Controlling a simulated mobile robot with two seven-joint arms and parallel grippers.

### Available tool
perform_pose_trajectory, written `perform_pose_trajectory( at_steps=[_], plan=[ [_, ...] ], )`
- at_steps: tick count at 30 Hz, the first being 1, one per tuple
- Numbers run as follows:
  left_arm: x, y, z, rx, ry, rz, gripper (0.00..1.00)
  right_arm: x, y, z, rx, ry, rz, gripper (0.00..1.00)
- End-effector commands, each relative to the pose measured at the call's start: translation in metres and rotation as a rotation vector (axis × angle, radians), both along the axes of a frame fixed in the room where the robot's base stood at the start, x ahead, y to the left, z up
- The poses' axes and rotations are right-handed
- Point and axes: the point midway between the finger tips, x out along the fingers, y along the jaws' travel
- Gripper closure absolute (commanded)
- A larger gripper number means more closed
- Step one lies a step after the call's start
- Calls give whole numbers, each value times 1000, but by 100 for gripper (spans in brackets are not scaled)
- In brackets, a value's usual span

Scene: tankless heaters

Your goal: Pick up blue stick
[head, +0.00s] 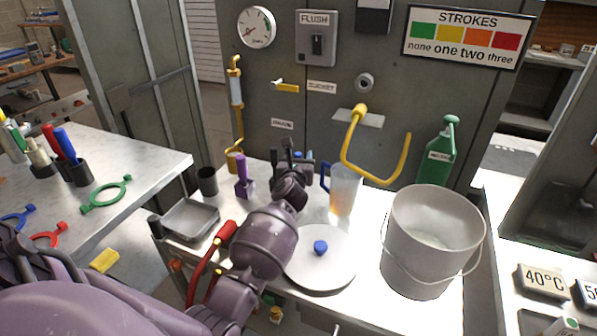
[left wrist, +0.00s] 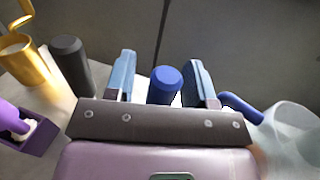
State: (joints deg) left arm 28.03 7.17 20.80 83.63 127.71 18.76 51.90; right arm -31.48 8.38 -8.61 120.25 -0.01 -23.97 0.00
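A blue stick (left wrist: 165,85) with a round top shows in the left wrist view between the fingers of my left gripper (left wrist: 161,82). The fingers are apart, with a visible gap on the stick's left side; its right side is close to the right finger, and I cannot tell if they touch. The stick's lower part is hidden by the gripper. In the head view my left gripper (head: 290,153) is over the back of the white worktop, and only a bit of blue shows beside it. Another blue stick (head: 65,144) stands beside a red one in a black holder on the left table. My right gripper is not in view.
A clear pitcher (head: 344,190) with a blue handle stands close right of the gripper. A purple block-like holder (head: 244,185) and dark cup (head: 207,181) stand to its left. A white disc (head: 320,270), a bucket (head: 432,235) and a yellow hooked pipe (head: 372,172) are near.

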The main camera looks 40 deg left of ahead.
Motion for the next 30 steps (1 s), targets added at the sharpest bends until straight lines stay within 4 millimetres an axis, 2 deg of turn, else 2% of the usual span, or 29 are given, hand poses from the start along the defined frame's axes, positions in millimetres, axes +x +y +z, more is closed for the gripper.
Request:
perform_pose_trajectory(
  at_steps=[1, 9, 16, 20, 25, 30],
  plan=[
    [0, 0, 0, 0, 0, 0, 58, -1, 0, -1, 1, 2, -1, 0],
    [0, 0, 0, 0, 0, 0, 100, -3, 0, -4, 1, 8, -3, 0],
    [0, 0, 0, -1, 0, 0, 100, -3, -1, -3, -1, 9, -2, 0],
    [0, 0, 10, 0, -4, -1, 100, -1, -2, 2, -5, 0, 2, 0],
    [0, 0, 41, 1, -10, -1, 100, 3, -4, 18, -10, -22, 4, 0],
    [0, 0, 87, 2, -14, -1, 100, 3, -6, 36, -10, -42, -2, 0]
  ],
)
